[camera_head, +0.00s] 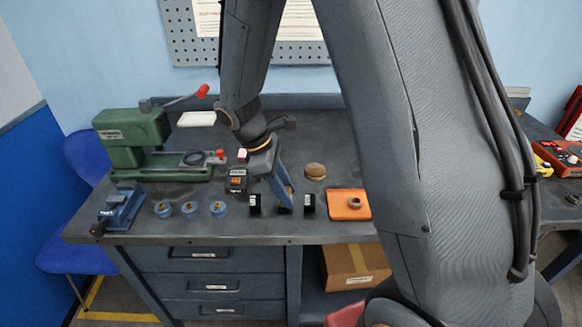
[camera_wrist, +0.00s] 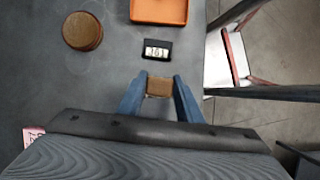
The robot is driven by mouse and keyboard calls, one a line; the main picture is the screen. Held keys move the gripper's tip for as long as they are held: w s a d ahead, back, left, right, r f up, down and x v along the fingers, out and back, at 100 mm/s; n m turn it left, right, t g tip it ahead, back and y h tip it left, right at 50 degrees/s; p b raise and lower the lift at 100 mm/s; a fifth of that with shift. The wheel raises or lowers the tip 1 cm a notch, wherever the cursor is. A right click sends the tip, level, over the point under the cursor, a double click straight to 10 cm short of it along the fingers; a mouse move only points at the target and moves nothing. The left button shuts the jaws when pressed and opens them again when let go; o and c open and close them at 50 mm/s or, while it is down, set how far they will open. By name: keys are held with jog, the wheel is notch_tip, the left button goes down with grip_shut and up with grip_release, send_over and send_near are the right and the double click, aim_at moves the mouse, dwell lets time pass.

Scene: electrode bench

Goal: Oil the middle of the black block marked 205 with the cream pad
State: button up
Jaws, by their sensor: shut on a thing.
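My gripper (camera_wrist: 158,88) is shut on a small tan-brown pad (camera_wrist: 159,87), seen between its blue fingertips. In the head view my gripper (camera_head: 287,194) points down over the middle of a row of small black blocks. The right block (camera_head: 308,203) also shows in the wrist view (camera_wrist: 156,50), just ahead of the fingertips, with a white label that looks like 161. The left block (camera_head: 255,203) has a label too small to read. A dark middle block (camera_head: 285,210) shows partly below my fingertips; its marking is hidden. I cannot tell whether the pad touches it.
An orange tray (camera_head: 337,207) with a ring-shaped part lies right of the blocks. A round brown thing (camera_head: 315,171) sits behind them. Several blue round pieces (camera_head: 190,209) stand at left, near a blue vise (camera_head: 122,206) and green machine (camera_head: 131,138). The bench's front edge is close.

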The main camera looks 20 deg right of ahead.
jog(key=shift+w+a+p, duration=0.2)
jog(key=shift+w+a, duration=0.1)
jog(key=shift+a, duration=0.35)
jog(key=shift+w+a+p, duration=0.2)
jog(key=shift+w+a, duration=0.1)
jog(key=shift+a, duration=0.35)
jog(key=shift+d+r+p, duration=0.15)
jog(key=shift+d+p, duration=0.05)
jog(key=shift+p, duration=0.15)
jog(key=shift+s+d, duration=0.2)
jog(key=shift+d, duration=0.3)
jog(key=shift+s+d+p, duration=0.25)
jog(key=shift+s+d, duration=0.05)
jog(key=shift+d, duration=0.35)
jog(key=shift+s+d+p, duration=0.2)
jog(key=shift+s+d, duration=0.1)
jog(key=shift+d, duration=0.35)
notch_tip(320, 180, up, 2)
jog(key=shift+a+r+p, duration=0.15)
jog(key=shift+p, duration=0.65)
notch_tip(320, 180, up, 6)
jog(key=p, duration=0.4)
jog(key=shift+f+p, duration=0.25)
jog(key=shift+p, duration=0.05)
jog(key=shift+f, duration=0.1)
